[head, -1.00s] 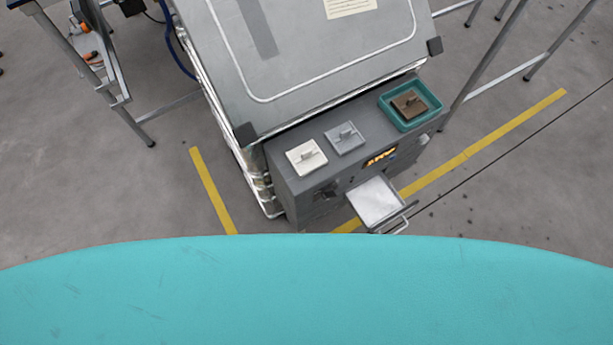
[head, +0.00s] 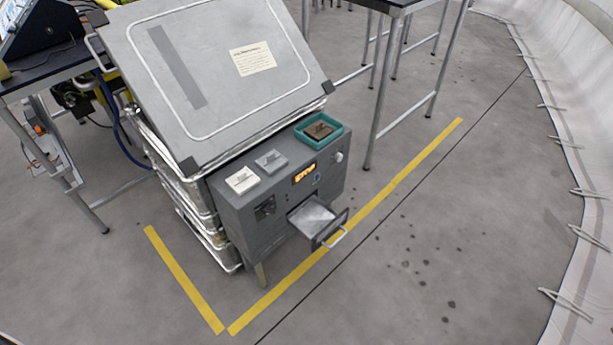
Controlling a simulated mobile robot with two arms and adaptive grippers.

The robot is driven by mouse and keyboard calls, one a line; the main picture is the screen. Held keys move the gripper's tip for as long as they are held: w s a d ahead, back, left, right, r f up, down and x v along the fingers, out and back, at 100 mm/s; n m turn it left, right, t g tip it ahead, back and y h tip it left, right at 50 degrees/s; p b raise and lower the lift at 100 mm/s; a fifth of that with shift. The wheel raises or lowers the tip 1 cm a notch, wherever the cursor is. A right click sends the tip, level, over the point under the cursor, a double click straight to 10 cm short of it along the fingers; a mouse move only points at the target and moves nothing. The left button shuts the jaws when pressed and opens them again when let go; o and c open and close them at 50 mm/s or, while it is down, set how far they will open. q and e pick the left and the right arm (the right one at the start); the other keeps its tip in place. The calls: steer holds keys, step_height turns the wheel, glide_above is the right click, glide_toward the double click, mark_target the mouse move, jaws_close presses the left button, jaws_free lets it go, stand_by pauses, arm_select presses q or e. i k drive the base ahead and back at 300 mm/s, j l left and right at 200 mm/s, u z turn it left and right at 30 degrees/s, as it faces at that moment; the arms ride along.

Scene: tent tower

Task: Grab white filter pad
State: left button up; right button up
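The white filter pad (head: 242,180) lies flat on top of a grey machine (head: 235,215), at the left end of its top. It has a small raised grip on it. A grey pad (head: 271,162) lies just right of it. A brown pad (head: 319,130) sits in a teal tray (head: 337,139) at the right end. Neither of my grippers is in the head view.
An open drawer (head: 312,216) with a pale inside and a handle juts from the machine's front. A metal case (head: 215,60) stands behind. Tables stand at left (head: 45,85) and back right (head: 395,8). The floor in front is clear, with yellow tape (head: 385,203).

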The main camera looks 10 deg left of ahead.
mark_target(243, 181)
steer(key=i+j+z, duration=0.1)
steer(key=z, duration=0.4)
steer(key=j+z, duration=0.3)
steer(key=z, duration=0.15)
steer(key=j+z, duration=0.2)
steer(key=z, duration=0.3)
steer(key=j+z, duration=0.2)
steer(key=z, duration=0.25)
steer(key=k+j, duration=0.1)
steer(key=j, duration=0.3)
steer(key=k+j, duration=0.15)
steer(key=j, duration=0.25)
steer(key=k+j, duration=0.1)
steer(key=j, duration=0.3)
steer(key=k+j, duration=0.1)
steer(key=j, duration=0.25)
steer(key=k+j, duration=0.1)
steer(key=j, duration=0.3)
steer(key=k+j, duration=0.15)
steer(key=j, duration=0.25)
steer(key=k+j, duration=0.1)
steer(key=j, duration=0.3)
